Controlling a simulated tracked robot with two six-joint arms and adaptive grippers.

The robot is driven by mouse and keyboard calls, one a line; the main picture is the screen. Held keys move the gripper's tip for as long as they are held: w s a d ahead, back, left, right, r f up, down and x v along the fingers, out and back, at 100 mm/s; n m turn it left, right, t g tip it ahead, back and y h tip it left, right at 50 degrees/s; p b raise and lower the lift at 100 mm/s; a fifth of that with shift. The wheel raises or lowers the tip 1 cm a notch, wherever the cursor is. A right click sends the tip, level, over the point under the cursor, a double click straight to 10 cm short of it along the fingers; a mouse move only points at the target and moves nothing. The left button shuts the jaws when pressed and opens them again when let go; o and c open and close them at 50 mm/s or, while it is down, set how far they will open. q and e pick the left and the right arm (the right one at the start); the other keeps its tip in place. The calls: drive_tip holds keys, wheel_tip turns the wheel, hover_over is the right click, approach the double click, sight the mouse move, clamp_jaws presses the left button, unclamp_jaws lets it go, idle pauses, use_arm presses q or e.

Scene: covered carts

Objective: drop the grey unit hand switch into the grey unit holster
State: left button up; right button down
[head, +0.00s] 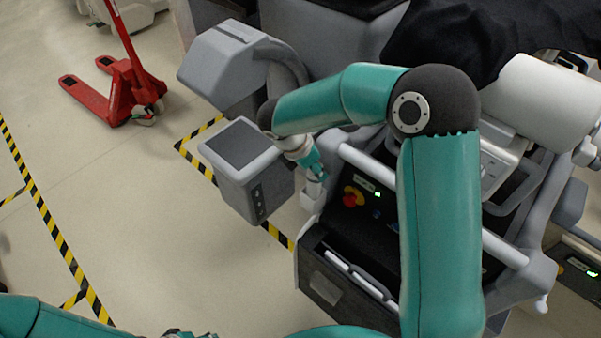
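The grey unit is a cart with a white push bar (365,166), a red emergency button (350,198) and a green light, standing right of centre. My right arm arches over it, and its small wrist end reaches down at the bar's left end. My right gripper (315,176) is tiny there, at a small pale piece (312,194) on the cart's left side. I cannot tell whether that piece is the holster or the hand switch, or whether the fingers hold anything. My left gripper (186,334) barely shows at the bottom edge; its fingers are unclear.
A grey box with a dark top (245,165) stands just left of my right gripper. Another grey housing (222,65) is behind it. Dark cloth (470,35) covers equipment at the back. A red pallet jack (125,90) stands far left.

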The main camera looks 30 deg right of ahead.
drive_tip(key=shift+f, duration=0.55)
drive_tip(key=c, duration=0.6)
unclamp_jaws()
drive_tip(key=shift+c, duration=0.2)
